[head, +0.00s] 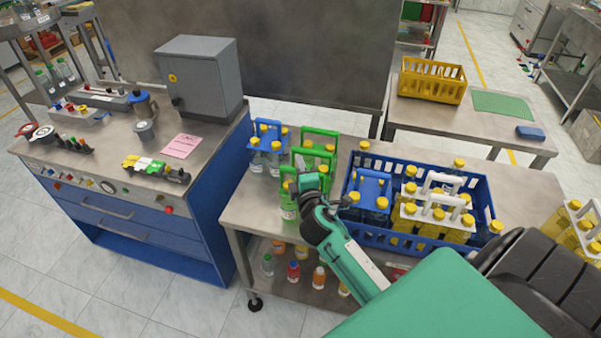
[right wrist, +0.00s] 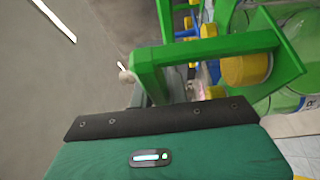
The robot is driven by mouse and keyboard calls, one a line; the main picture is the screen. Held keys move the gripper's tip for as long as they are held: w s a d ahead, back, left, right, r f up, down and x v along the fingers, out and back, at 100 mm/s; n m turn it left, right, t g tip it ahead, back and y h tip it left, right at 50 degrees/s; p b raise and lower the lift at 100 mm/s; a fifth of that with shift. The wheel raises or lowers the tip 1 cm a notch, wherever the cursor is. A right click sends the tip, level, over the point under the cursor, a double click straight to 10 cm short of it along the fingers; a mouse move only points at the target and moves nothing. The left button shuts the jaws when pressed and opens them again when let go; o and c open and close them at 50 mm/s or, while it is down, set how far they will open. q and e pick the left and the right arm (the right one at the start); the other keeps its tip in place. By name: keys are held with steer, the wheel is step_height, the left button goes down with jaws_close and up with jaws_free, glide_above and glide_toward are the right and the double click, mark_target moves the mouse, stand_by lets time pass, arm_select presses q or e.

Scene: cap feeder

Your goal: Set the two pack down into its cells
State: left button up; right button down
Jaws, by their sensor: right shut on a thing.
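My right gripper (head: 308,190) is in front of the green carriers, left of the blue crate, and is shut on the handle of a green two pack (head: 289,188). In the right wrist view the pack's green handle (right wrist: 205,47) rises at the jaws, with a yellow-capped clear bottle (right wrist: 247,70) beside it. The gripper and arm hide part of the pack, so I cannot tell whether it touches the table. The blue crate (head: 385,240) holds a blue-handled pack (head: 370,187) at its left and white-handled packs of yellow bottles (head: 440,212). My left gripper is not in view.
Another green carrier (head: 320,133) stands just behind, and a blue-handled pack (head: 268,133) stands at the table's back left. More yellow bottles (head: 578,225) stand at the far right. The steel table (head: 240,205) has bare room at its front left.

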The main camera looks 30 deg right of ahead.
steer(key=shift+f, duration=0.7)
steer(key=shift+f, duration=0.2)
steer(key=c, duration=1.4)
jaws_free()
steer(key=shift+o, duration=0.2)
